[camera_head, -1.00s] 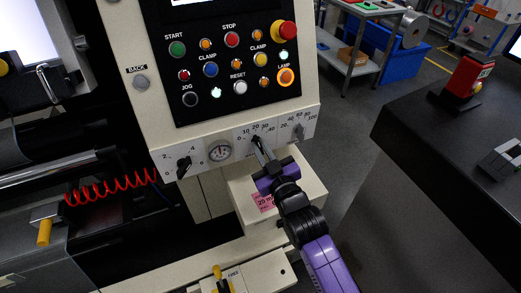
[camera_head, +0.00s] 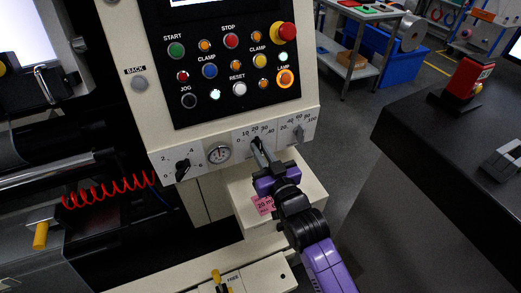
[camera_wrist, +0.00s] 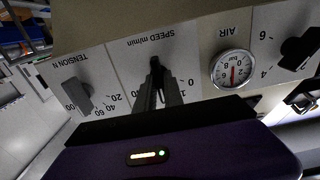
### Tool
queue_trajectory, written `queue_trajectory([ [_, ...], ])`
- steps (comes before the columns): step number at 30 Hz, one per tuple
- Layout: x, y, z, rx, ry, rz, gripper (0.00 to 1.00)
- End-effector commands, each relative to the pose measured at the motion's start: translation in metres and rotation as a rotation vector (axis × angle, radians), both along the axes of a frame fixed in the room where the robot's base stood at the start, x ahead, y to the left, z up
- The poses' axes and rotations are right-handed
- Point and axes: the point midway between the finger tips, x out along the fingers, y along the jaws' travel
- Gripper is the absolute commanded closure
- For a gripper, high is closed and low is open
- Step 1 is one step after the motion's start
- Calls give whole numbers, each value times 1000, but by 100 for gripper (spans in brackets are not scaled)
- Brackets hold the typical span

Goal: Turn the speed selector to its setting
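The speed selector (camera_wrist: 155,64) is a dark knob on a white plate marked "SPEED m/min", upside down in the wrist view. In the head view its plate (camera_head: 242,147) has a scale from 0 to 40, below the button panel. My gripper (camera_head: 259,150) reaches up to it from below right. In the wrist view the grey fingers of my gripper (camera_wrist: 157,94) lie close on both sides of the knob and look shut on it. The fingers hide part of the scale, so I cannot tell the exact pointer reading. A pink note (camera_head: 264,205) begins "20 m"; my gripper covers part of it.
The tension knob (camera_head: 300,133) and the air gauge (camera_head: 218,153) flank the selector closely. Another black knob (camera_head: 183,169) is further left. The button panel (camera_head: 230,70) is above, with a red emergency button (camera_head: 284,32). A cream box (camera_head: 240,195) lies just below my gripper.

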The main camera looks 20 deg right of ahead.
Motion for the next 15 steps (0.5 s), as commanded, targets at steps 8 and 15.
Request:
queue_trajectory([
  [8,0,0,0,-1,0,0,68],
  [15,-8,0,-1,-1,1,0,68],
])
